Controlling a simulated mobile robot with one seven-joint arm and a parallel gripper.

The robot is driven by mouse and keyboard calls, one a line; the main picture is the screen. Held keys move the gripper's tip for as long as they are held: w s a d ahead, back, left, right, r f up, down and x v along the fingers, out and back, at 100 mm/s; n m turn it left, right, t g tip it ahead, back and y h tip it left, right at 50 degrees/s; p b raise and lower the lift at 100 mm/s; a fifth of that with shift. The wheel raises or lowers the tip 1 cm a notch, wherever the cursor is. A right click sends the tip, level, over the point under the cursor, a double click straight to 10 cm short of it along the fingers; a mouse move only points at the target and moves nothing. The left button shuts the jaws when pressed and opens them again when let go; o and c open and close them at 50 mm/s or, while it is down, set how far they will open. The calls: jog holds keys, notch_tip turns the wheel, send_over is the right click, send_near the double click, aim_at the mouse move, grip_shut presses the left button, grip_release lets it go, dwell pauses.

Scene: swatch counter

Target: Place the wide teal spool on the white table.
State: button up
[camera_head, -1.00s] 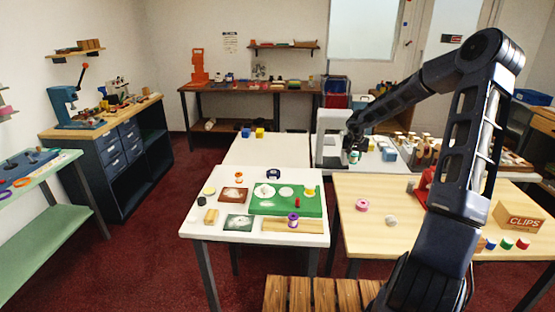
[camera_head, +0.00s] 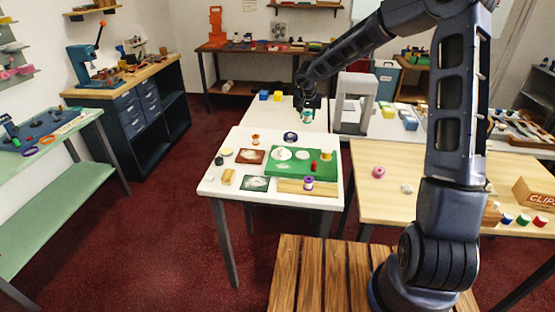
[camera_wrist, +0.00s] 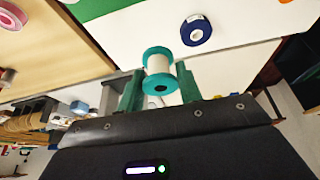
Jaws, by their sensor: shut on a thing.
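The wide teal spool (camera_wrist: 158,58), with teal flanges and pale thread, sits between the two green fingers of my gripper (camera_wrist: 160,88) in the wrist view. In the head view my gripper (camera_head: 307,107) is small and hangs over the gap between the near white table (camera_head: 215,186) and the white surface behind it, with teal (camera_head: 306,118) showing at its tip. The white table's top (camera_wrist: 125,40) lies beyond the spool in the wrist view. The spool appears held in the air, apart from the table.
The near white table holds a green mat (camera_head: 276,169), a dark blue roll (camera_head: 291,137), a purple spool (camera_head: 308,184), dark cards and small items. A wooden table (camera_head: 380,200) stands right, a grey frame (camera_head: 355,100) behind. The table's back edge has some bare room.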

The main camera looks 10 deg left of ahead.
jog(key=s+a+r+n+y, duration=0.1)
jog(key=s+a+r, duration=0.1)
jog(key=s+a, duration=0.7)
jog(key=s+a+r+n, duration=0.1)
jog(key=s+a+r, duration=0.1)
jog(key=s+a, duration=0.8)
jog(key=f, duration=0.6)
jog(key=w+a+f, duration=0.1)
jog(key=f, duration=0.5)
jog(key=w+f, duration=0.1)
jog(key=f, duration=0.5)
jog(key=shift+w+a+f, duration=0.1)
jog(key=shift+a+f, duration=0.2)
jog(key=shift+f, duration=0.05)
jog(key=shift+f, duration=0.1)
jog(key=o, duration=1)
jog(key=shift+o, duration=0.2)
jog(key=v, duration=1.2)
